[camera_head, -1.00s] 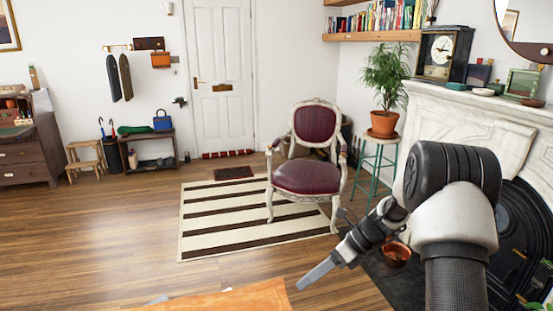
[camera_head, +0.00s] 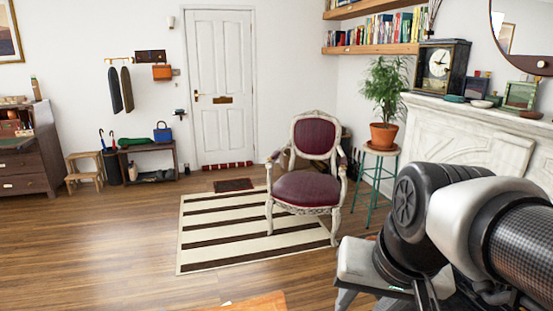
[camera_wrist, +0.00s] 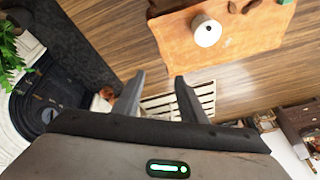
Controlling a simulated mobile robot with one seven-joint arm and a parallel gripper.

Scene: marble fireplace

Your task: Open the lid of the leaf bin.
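I cannot make out a leaf bin or its lid in either view. My gripper shows in the wrist view (camera_wrist: 159,76) with its two grey fingers apart and nothing between them. The fingers point over the floor, short of the orange-brown tabletop (camera_wrist: 180,55). In the head view the wrist part of my arm is at the lower right, and the fingertips are cut off or hidden.
A white round object (camera_wrist: 207,31) is on the tabletop. The marble fireplace (camera_head: 465,135) is at the right, beside a plant on a stool (camera_head: 376,165). A burgundy chair (camera_head: 308,188) stands on a striped rug (camera_head: 215,230). The left floor is clear.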

